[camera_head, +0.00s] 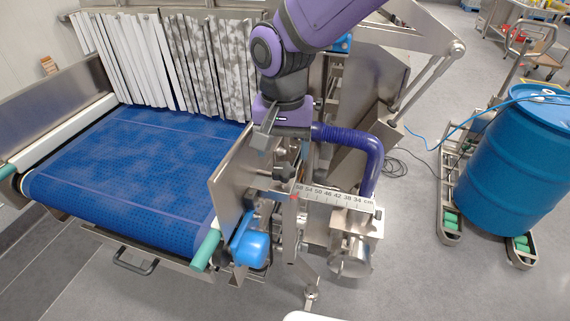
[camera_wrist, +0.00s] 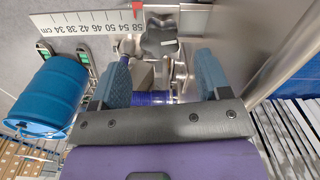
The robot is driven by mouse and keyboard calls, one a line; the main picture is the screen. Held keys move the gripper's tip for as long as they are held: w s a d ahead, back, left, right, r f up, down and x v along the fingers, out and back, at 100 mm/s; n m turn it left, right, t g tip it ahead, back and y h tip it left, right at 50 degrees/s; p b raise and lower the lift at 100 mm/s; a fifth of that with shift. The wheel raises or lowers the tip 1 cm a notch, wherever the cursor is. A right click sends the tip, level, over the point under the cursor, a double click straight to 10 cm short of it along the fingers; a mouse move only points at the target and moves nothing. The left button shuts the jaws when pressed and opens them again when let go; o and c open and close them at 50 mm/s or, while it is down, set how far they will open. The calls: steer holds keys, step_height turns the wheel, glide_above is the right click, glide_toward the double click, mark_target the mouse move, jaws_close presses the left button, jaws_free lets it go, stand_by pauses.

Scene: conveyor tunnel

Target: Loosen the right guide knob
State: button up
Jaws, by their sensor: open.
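The right guide knob (camera_wrist: 160,38) is a dark, lobed star knob in the wrist view, beside the end of a centimetre scale (camera_wrist: 85,21). My gripper (camera_wrist: 165,60) is open, its two blue fingers apart and nothing between their tips. The knob appears beyond the fingertips, lined up with the gap between them, and no contact shows. In the head view the dark knob (camera_head: 284,173) sits at the left end of the scale (camera_head: 335,198), just below my gripper (camera_head: 268,142). My gripper is seen edge-on there and partly hidden by my arm.
A steel guide plate (camera_head: 233,170) stands left of the knob, beside the blue conveyor belt (camera_head: 130,170). A blue motor housing (camera_head: 248,243) is below it. Strip curtains (camera_head: 160,60) hang at the back. A blue drum (camera_head: 520,150) stands right, with open floor between.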

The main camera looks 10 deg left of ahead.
mark_target(283, 168)
steer(key=shift+f, duration=2.5)
steer(key=c, duration=0.9)
steer(key=shift+n, duration=0.4)
steer(key=n, duration=1.3)
